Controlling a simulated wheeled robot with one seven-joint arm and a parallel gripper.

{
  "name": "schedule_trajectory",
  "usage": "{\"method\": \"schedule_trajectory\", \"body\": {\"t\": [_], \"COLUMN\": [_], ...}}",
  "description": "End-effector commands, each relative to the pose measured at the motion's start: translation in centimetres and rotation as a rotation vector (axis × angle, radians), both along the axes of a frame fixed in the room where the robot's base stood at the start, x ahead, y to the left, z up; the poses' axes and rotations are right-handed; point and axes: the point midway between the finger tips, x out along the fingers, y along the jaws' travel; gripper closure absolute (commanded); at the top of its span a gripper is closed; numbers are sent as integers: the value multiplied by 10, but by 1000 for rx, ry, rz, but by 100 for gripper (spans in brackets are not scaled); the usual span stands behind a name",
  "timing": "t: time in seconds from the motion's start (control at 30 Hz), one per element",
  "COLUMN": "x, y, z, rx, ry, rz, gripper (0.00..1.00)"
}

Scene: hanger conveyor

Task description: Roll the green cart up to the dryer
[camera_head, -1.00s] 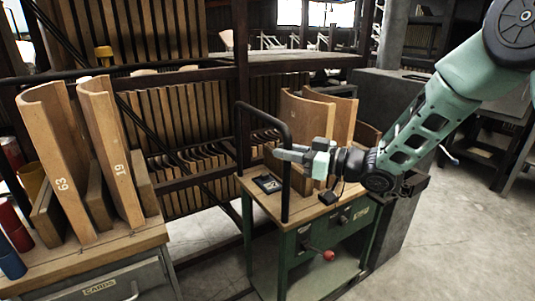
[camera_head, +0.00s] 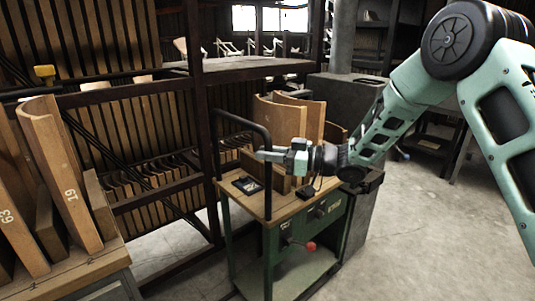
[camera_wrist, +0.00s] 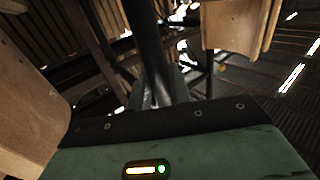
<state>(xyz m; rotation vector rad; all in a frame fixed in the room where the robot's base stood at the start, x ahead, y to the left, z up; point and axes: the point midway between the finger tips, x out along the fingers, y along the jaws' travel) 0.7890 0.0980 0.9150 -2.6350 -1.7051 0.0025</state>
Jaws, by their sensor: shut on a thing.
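The green cart (camera_head: 333,222) stands mid-picture in the head view, with a wooden top, a lower shelf and a red-knobbed lever. Its black tubular handle (camera_head: 268,205) rises at the left side. My gripper (camera_head: 272,156) is shut on the upright part of this handle, above the cart top. In the wrist view the dark handle tube (camera_wrist: 150,45) runs down to my gripper, whose fingertips are hidden. A dark grey box (camera_head: 345,95) with a round pipe stands behind the cart; I cannot tell whether it is the dryer.
Curved wooden pieces (camera_head: 278,125) stand on the cart top. A bench with numbered wooden pieces (camera_head: 68,190) is at the left. A dark rack (camera_head: 204,150) with slatted wood stands close behind the cart. Bare concrete floor (camera_head: 430,235) is open at the right.

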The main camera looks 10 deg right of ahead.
Motion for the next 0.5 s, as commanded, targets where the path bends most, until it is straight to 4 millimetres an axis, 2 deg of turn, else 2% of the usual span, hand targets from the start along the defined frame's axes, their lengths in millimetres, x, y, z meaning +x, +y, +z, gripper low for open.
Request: {"method": "schedule_trajectory", "body": {"t": [0.07, 0.1, 0.17, 0.5], "x": [5, 5, 6, 3], "y": [-8, -8, -9, -6], "z": [0, 1, 1, 0], "rx": [-4, -4, -4, -2], "ry": [-3, -3, -3, -1], "rz": [-20, -22, -22, -14], "gripper": [100, 78, 61, 61]}}
